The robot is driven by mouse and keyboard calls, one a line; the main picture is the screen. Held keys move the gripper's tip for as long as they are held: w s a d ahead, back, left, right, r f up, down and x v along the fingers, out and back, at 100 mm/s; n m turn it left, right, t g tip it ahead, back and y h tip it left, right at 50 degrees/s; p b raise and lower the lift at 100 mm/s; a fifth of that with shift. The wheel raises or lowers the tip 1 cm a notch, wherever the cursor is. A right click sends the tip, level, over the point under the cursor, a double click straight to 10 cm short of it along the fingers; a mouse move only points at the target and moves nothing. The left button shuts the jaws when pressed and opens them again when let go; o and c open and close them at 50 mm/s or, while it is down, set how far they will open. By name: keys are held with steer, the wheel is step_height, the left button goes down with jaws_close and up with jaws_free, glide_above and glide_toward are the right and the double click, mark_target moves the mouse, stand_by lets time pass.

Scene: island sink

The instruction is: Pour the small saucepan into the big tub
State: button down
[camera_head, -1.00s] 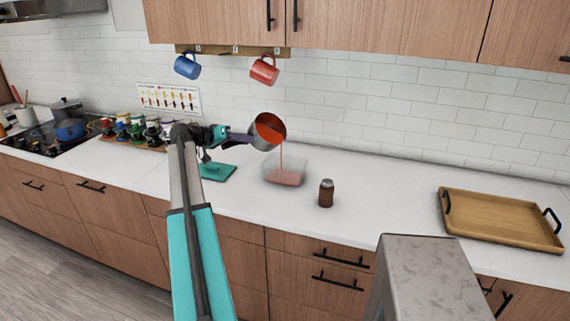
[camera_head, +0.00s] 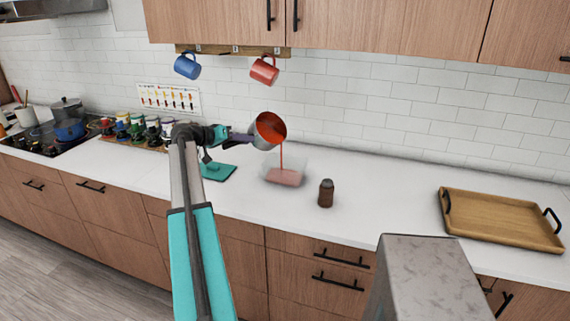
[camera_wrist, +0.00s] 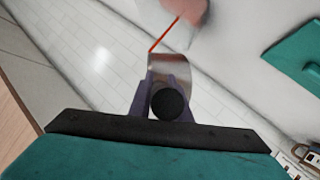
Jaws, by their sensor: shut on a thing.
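The small saucepan (camera_head: 267,133) is tilted in the air above the counter in the head view, with red liquid inside. A red stream runs from its lip down into the clear tub (camera_head: 285,172), which holds some pinkish-red liquid. My gripper (camera_head: 226,136) is shut on the saucepan's handle, to the left of the pan. In the wrist view the gripper (camera_wrist: 164,100) sits around the dark handle end. The saucepan's metal side (camera_wrist: 170,66) and the red stream show beyond it, with part of the tub (camera_wrist: 182,12) at the top edge.
A brown jar (camera_head: 326,193) stands right of the tub. A wooden tray (camera_head: 500,218) is at the right. A blue mug (camera_head: 187,66) and a red mug (camera_head: 264,69) hang above. A pot (camera_head: 69,130) sits on the hob.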

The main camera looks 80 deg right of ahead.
steer(key=shift+s+a+f+m+t+h+b, duration=0.4)
steer(key=shift+s+f+m+t+b, duration=0.25)
steer(key=shift+m, duration=0.2)
steer(key=shift+s+a+f+m+t+h+b, duration=0.3)
steer(key=shift+s+a+f+m+t+b, duration=0.15)
steer(key=shift+f+m+b, duration=0.35)
stand_by(3.2)
steer(key=shift+s+a+r+m+t+h+b, duration=0.15)
steer(key=shift+s+a+m+b, duration=0.3)
steer(key=shift+b, duration=0.5)
steer(key=shift+s+a+r+m+t+h+b, duration=0.1)
steer(key=shift+s+m+t+h+b, duration=0.1)
steer(key=shift+s+b, duration=0.5)
steer(key=shift+s+a+f+m+b, duration=0.1)
steer(key=shift+a+f+m+b, duration=0.15)
steer(key=shift+b, duration=0.75)
steer(key=shift+f+m+b, duration=0.15)
steer(key=shift+f+b, duration=0.2)
steer(key=shift+b, duration=0.65)
steer(key=shift+w+d+r+n+p, duration=0.25)
steer(key=shift+w+d+n+p, duration=0.2)
steer(key=shift+p, duration=1.2)
steer(key=shift+w+d+r+n+p, duration=0.3)
steer(key=shift+w+p, duration=0.25)
steer(key=shift+p, duration=1.05)
